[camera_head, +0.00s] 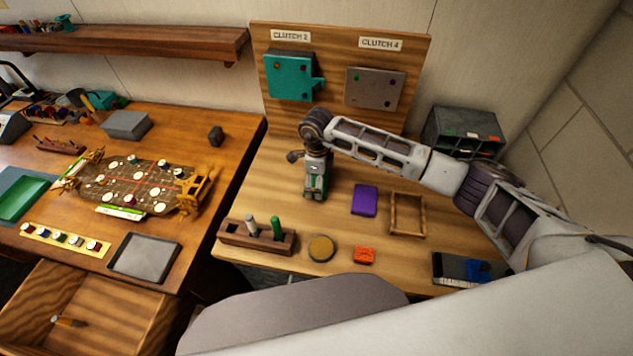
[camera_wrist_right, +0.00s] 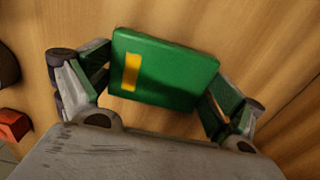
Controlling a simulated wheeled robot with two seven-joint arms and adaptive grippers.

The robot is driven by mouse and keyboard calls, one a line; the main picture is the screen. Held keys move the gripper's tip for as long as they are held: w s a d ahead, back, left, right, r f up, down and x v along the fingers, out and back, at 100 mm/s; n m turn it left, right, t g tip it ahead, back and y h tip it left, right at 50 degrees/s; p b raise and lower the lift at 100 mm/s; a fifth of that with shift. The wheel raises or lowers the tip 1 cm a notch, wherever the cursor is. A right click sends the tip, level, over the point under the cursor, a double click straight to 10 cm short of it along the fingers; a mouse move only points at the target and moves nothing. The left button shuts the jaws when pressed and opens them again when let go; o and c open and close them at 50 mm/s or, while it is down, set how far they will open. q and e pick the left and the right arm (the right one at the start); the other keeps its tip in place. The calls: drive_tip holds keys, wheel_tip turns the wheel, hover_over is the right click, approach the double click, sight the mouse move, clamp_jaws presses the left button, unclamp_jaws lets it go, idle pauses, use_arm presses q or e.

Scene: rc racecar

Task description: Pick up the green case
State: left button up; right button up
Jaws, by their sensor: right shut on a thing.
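The green case (camera_wrist_right: 165,70) is a flat green box with a yellow mark, seen in the right wrist view. My right gripper (camera_wrist_right: 160,85) is shut on it, with one finger at each side. In the head view my right gripper (camera_head: 316,186) points down at the wooden table, left of the purple block. Only a little green shows between its fingers there, and the rest of the case is hidden. I cannot tell whether the case touches the table. My left gripper is not in view.
A purple block (camera_head: 365,200) and an empty wooden frame (camera_head: 407,215) lie right of the gripper. A wooden holder (camera_head: 256,237), a round disc (camera_head: 321,248) and a red block (camera_head: 364,256) lie in front. A board (camera_head: 340,45) with two panels stands behind.

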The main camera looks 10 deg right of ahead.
wheel_tip(320, 180, up, 10)
drive_tip(key=b, duration=0.2)
drive_tip(key=shift+f, duration=0.15)
idle(0.7)
